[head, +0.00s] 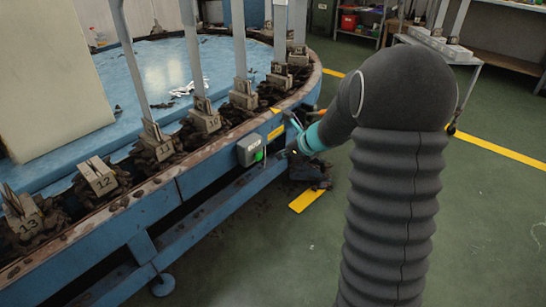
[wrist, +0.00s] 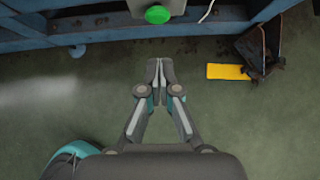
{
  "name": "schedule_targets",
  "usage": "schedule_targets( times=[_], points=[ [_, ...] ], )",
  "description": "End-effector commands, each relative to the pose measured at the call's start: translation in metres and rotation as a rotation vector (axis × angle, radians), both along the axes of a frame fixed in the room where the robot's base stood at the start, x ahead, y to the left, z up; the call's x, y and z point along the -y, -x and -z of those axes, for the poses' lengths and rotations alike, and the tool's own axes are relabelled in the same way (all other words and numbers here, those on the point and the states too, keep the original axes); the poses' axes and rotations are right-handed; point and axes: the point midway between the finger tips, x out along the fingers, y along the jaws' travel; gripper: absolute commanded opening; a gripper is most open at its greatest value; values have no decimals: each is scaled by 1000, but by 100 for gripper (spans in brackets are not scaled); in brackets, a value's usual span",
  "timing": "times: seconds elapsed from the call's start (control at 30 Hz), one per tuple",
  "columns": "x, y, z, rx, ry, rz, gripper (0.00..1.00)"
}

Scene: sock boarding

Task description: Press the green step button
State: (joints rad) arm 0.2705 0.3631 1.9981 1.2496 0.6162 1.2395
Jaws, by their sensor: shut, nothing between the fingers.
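The green step button (head: 259,155) sits on the side of a small grey box (head: 246,150) fixed to the blue table frame. In the wrist view the green button (wrist: 158,14) shows at the top, on the box's underside in the picture. My gripper (wrist: 160,62) is shut and empty, its fingertips pointing at the button with a visible gap between.
The round blue table (head: 140,262) carries several numbered blocks along its rim. Yellow floor marks (head: 307,200) and a dark bin-like object (wrist: 262,48) lie to the right of the button. Green floor below my gripper is open.

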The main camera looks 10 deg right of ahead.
Motion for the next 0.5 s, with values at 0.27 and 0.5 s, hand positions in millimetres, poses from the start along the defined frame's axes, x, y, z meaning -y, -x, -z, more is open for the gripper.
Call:
schedule_targets(
  times=[0.27, 0.5],
  points=[
    [13, 18, -22, -1, 1, 1, 0],
    [15, 21, -24, -2, 1, 1, 0]
  ],
)
